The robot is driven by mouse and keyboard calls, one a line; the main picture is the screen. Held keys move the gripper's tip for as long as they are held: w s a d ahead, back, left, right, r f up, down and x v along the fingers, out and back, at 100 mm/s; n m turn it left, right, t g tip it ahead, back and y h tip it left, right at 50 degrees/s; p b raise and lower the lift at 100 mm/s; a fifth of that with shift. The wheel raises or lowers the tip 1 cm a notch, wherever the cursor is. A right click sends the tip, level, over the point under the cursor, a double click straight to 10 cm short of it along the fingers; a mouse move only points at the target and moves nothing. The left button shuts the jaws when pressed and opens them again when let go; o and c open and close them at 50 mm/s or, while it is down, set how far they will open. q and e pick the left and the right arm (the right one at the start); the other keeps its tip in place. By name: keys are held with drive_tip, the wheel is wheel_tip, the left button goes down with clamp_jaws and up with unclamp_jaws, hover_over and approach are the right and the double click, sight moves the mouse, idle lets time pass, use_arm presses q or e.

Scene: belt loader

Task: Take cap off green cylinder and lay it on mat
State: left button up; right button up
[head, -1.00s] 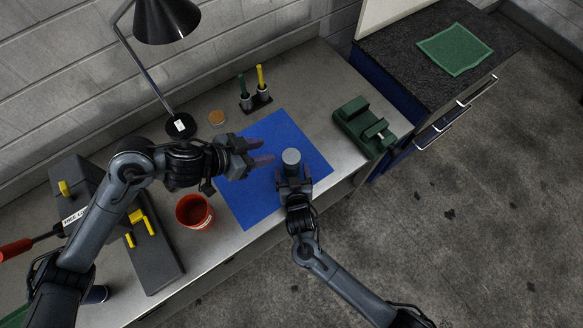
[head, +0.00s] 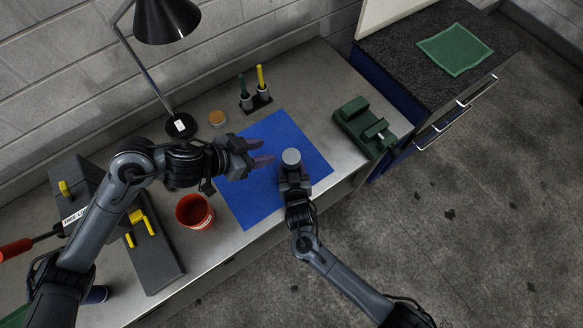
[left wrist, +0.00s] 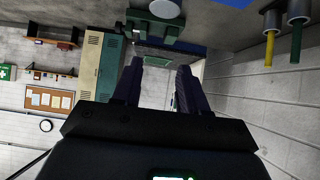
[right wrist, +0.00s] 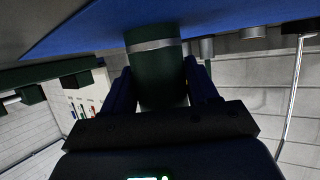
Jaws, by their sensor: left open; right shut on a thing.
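The green cylinder (right wrist: 158,78) stands upright near the right side of the blue mat (head: 262,200). Its round grey cap (head: 291,157) faces up in the head view, where the gripper hides most of the body. In the right wrist view a silver band circles the green body. My right gripper (head: 293,179) is shut on the cylinder's body from the front. My left gripper (head: 263,151) is open and empty over the mat, left of the cap and apart from it. A grey disc, seemingly the cap, also shows in the left wrist view (left wrist: 165,8).
A red cup (head: 195,212) stands left of the mat. A cork-coloured disc (head: 217,118), a lamp (head: 180,125) and a two-pen holder (head: 256,99) are behind. A green vise (head: 364,125) is at the right. A green cloth (head: 454,49) lies on the dark counter.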

sight(291, 156)
use_arm(q)
drive_tip(key=o, duration=0.4)
drive_tip(key=shift+d, duration=0.1)
drive_tip(key=shift+o, duration=1.2)
drive_tip(key=shift+d+m, duration=0.25)
drive_tip(key=shift+m, duration=0.15)
drive_tip(key=s+d+f+m+g+y, duration=0.1)
drive_tip(key=s+d+f+m+g, duration=0.25)
drive_tip(key=d+m, duration=0.75)
drive_tip(key=s+d+f+m+g, duration=0.35)
drive_tip(key=d+m, duration=0.25)
drive_tip(key=m, duration=1.1)
drive_tip(key=w+a+m+y, duration=0.2)
drive_tip(key=w+a+m, duration=0.1)
drive_tip(key=m, duration=0.5)
drive_tip(key=w+a+f+m+y, duration=0.1)
drive_tip(key=w+a+m+y, duration=0.2)
drive_tip(key=w+m, duration=0.2)
drive_tip(key=w+a+f+m+t+y, duration=0.1)
drive_tip(key=w+a+m+y, duration=0.1)
drive_tip(key=m, duration=1)
drive_tip(key=shift+w+a+y, duration=0.3)
drive_tip(key=shift+w+a, duration=0.6)
drive_tip(key=shift+w, duration=0.2)
drive_tip(key=shift+w+a+f, duration=0.1)
drive_tip(key=shift+f, duration=1.75)
drive_tip(key=shift+c, duration=0.2)
